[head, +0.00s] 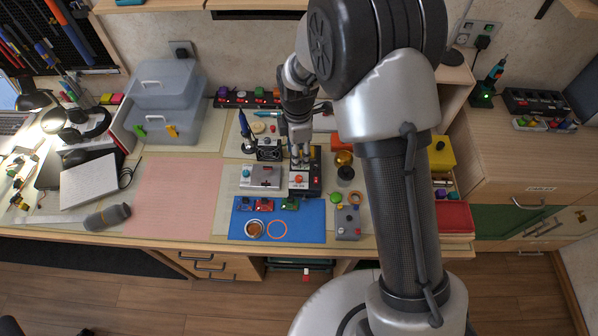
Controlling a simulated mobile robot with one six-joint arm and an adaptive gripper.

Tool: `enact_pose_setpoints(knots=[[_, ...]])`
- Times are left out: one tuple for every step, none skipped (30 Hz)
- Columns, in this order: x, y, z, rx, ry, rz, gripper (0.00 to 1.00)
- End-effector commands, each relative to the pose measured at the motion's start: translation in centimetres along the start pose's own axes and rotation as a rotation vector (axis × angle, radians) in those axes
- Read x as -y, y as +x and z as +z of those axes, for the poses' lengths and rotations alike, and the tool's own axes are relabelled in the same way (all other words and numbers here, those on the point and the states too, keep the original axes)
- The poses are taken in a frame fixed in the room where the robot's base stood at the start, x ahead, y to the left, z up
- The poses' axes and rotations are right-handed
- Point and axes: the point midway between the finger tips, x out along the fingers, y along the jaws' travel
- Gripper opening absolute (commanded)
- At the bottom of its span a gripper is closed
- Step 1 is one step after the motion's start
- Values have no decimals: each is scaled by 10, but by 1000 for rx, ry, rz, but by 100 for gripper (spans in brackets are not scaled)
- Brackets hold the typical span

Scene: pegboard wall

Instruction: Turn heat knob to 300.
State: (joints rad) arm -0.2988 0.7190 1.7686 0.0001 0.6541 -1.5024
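A small dark station (316,172) with a pale front panel stands near the middle of the desk. A small orange-red knob (299,180) shows on its panel; it may be the heat knob, but its pointer and any numbers are too small to read. My gripper (300,163) points down right over the back of this panel, just behind the knob in the picture. The gap between its fingertips is too small to make out, and I cannot tell whether they touch anything. My gripper and arm hide part of the station and what lies behind it.
A blue mat (285,236) with small boards, a round tin and an orange ring lies in front. A grey box with a silver top (262,177) is close on the left. A gold-topped object (344,159) stands close on the right. A pink mat (175,197) farther left is clear.

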Motion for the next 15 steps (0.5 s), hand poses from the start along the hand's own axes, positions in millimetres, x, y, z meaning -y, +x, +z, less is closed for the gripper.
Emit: enact_pose_setpoints(knots=[[1,15,0,0,1,-5,39],[1,22,0,0,1,-4,39],[1,31,0,0,1,-4,39],[1,37,0,0,1,-4,39],[1,44,0,0,1,-4,39],[1,53,0,0,2,-4,39],[1,59,0,0,2,-4,39],[1,66,0,0,2,-4,39],[1,74,0,0,2,-3,39],[1,80,0,0,2,-4,39],[1,86,0,0,2,-4,39],[1,93,0,0,2,-2,39],[1,98,0,0,2,-3,39],[1,103,0,0,2,-3,39],[1,108,0,0,2,-2,39]])
